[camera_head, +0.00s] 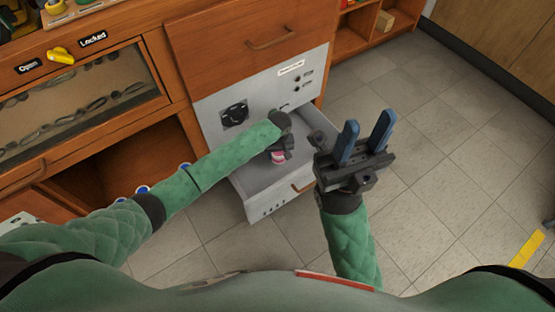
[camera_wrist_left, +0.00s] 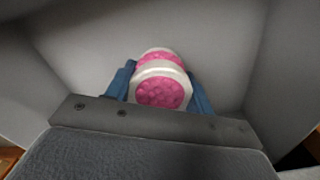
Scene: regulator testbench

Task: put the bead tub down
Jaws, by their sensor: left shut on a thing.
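The bead tub (camera_wrist_left: 160,90) is a small round tub with white rims and pink beads. In the left wrist view it sits between the two blue fingers of my left gripper (camera_wrist_left: 160,95), which is shut on it. In the head view the tub (camera_head: 278,157) shows just below my left gripper (camera_head: 281,153), inside the open grey drawer (camera_head: 247,190). I cannot tell whether the tub touches the drawer floor. My right gripper (camera_head: 366,138) is open and empty, with its blue fingers apart, to the right of the drawer.
The drawer comes out of a wooden cabinet with a grey panel (camera_head: 262,93). A wooden drawer front with a handle (camera_head: 270,38) is above it. A yellow lever (camera_head: 61,56) is between Open and Locked labels at left.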

